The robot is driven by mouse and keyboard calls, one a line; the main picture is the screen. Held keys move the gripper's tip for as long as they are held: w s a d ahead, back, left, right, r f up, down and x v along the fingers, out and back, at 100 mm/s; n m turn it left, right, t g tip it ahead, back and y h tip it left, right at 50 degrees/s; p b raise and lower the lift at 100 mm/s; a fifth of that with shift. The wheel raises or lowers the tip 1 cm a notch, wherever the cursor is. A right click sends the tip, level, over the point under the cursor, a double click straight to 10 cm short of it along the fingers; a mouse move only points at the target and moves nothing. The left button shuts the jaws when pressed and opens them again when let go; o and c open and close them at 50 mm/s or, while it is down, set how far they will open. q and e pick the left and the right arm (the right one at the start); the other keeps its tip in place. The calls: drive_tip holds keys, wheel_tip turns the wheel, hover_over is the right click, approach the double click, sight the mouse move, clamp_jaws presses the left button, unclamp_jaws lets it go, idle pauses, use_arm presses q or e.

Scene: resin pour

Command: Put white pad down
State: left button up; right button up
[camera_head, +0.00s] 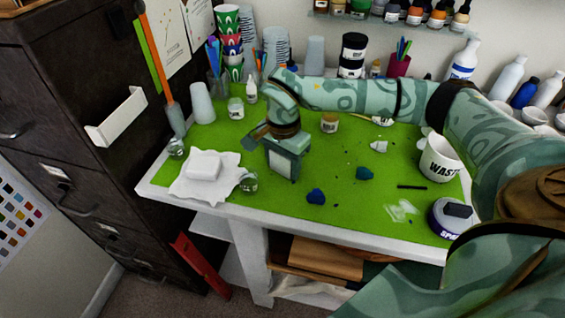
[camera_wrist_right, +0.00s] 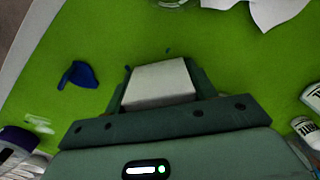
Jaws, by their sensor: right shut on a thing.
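My right gripper (camera_head: 286,160) is shut on the white pad (camera_head: 281,164) over the middle-left of the green work mat. In the right wrist view the pad (camera_wrist_right: 158,84) shows as a pale block between the two dark fingers of the right gripper (camera_wrist_right: 163,80). The fingers hide its sides, and I cannot tell whether its lower edge touches the mat. My left gripper is not in view.
A white block (camera_head: 203,165) lies on crumpled white paper (camera_head: 232,183) at the left, with small jars beside it. Blue pieces (camera_head: 316,197) lie right of the gripper. A waste cup (camera_head: 440,158) and a round purple-labelled tub (camera_head: 449,222) stand at the right. The front-centre mat (camera_head: 290,208) is mostly clear.

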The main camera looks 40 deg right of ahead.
drive_tip(key=shift+f, duration=0.1)
drive_tip(key=shift+f, duration=0.15)
drive_tip(key=o, duration=1)
drive_tip(key=shift+s+a+f, duration=0.1)
drive_tip(key=shift+s, duration=0.05)
drive_tip(key=shift+f, duration=0.2)
drive_tip(key=shift+s, duration=0.1)
drive_tip(key=r+p, duration=0.3)
drive_tip(key=r, duration=1)
drive_tip(key=shift+w+r, duration=0.1)
drive_tip(key=shift+w, duration=0.1)
